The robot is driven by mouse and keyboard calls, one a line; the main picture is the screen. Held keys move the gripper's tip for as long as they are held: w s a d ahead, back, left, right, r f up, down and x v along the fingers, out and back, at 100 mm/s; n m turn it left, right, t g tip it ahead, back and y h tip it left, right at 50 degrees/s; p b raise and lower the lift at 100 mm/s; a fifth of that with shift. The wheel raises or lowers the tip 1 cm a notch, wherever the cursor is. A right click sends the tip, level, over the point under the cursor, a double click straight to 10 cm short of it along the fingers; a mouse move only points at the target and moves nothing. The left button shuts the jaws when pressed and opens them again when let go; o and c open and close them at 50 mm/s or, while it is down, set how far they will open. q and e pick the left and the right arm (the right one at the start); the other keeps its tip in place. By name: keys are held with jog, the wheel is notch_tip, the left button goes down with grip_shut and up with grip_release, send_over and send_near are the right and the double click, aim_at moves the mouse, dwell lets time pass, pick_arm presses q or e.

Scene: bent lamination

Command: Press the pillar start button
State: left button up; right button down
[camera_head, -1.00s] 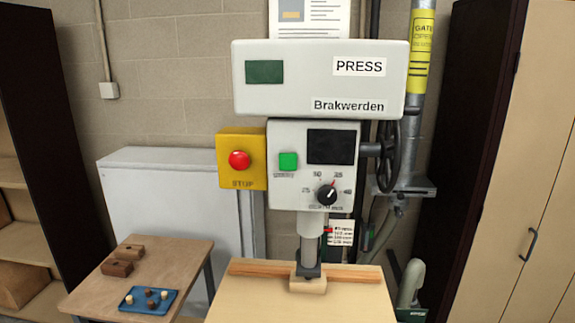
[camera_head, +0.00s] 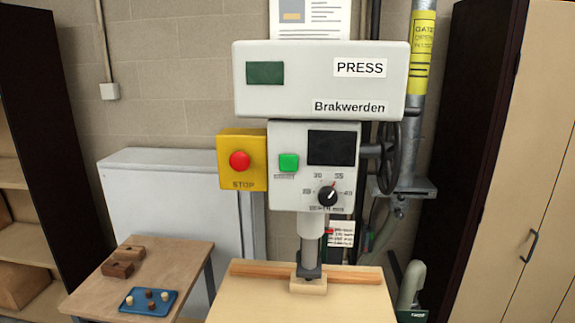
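The press (camera_head: 320,78) stands in the middle of the view, a grey machine with a "PRESS" label. On its front panel is a green square button (camera_head: 288,162), with a small label under it too blurred to read. A red round stop button (camera_head: 239,160) sits on a yellow box to its left. A black dial (camera_head: 327,195) and a dark screen (camera_head: 331,147) are to the right of the green button. Neither of my grippers shows in the view.
A wooden table (camera_head: 310,305) under the press ram holds a wooden strip and a small block. A side table (camera_head: 165,265) at left carries wooden blocks and a blue tray (camera_head: 137,304). A grey cabinet (camera_head: 172,210) stands behind it. Dark-sided cupboards flank both sides.

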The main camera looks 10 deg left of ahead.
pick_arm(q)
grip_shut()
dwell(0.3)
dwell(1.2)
